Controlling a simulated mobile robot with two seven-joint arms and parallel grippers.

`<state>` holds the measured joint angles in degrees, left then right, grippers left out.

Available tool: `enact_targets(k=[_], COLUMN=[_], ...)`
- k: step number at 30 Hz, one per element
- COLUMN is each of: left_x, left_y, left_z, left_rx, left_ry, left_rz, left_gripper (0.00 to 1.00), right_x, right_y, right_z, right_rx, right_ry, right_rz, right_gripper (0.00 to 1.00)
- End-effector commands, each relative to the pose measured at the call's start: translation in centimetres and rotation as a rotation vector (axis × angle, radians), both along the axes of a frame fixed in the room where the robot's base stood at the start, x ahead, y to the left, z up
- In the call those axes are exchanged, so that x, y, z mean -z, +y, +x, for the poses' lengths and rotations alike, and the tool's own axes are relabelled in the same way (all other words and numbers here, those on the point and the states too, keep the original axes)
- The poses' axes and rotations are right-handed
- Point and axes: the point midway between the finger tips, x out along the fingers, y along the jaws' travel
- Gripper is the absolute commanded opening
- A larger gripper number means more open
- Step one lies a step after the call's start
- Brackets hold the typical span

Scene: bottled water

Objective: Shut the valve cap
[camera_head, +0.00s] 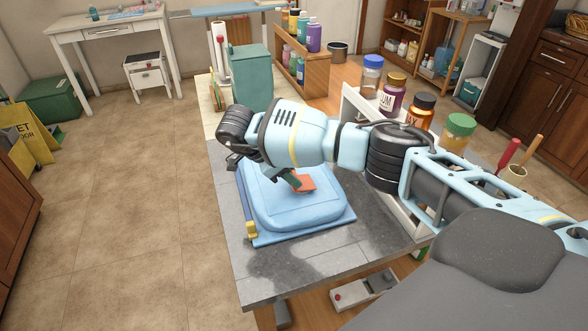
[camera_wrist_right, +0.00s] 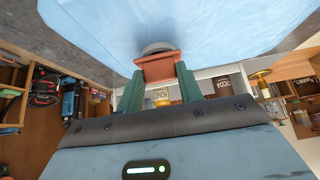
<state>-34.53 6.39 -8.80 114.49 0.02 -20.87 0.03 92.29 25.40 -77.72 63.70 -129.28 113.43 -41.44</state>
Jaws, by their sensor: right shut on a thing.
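A puffy light blue cushion-like bag (camera_head: 285,208) lies on the grey countertop, and it fills the top of the right wrist view (camera_wrist_right: 230,40). The orange-red valve cap (camera_head: 306,183) shows at the bag's upper surface, partly covered by my right gripper. In the right wrist view the cap (camera_wrist_right: 160,68) sits between the green fingers of my right gripper (camera_wrist_right: 160,76), which is shut on it. A grey round valve part (camera_wrist_right: 155,47) shows just beyond the cap, against the bag. I cannot tell whether the cap is seated. My left gripper is not in view.
Several lidded jars (camera_head: 392,92) stand in a white rack right of the bag. A green box (camera_head: 250,73) and a wooden bottle shelf (camera_head: 303,72) stand behind. The countertop (camera_head: 300,268) in front of the bag is clear.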

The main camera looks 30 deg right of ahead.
Motion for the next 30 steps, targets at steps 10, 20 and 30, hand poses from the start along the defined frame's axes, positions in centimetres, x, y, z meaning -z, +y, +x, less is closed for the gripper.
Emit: enact_targets(k=[10, 20, 30], left_x=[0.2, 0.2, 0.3], left_y=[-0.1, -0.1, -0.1], left_z=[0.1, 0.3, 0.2], left_rx=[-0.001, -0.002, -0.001], left_ry=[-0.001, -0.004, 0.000], left_rz=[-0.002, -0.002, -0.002], left_gripper=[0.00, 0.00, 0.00], right_x=[1.1, 1.3, 1.3], right_y=[0.9, 1.0, 1.0], right_z=[0.2, 0.2, 0.2], right_rx=[-0.003, -0.004, -0.004], right_ry=[0.041, 0.050, 0.050], right_rz=[-0.146, -0.174, -0.174], right_gripper=[0.13, 0.13, 0.49])
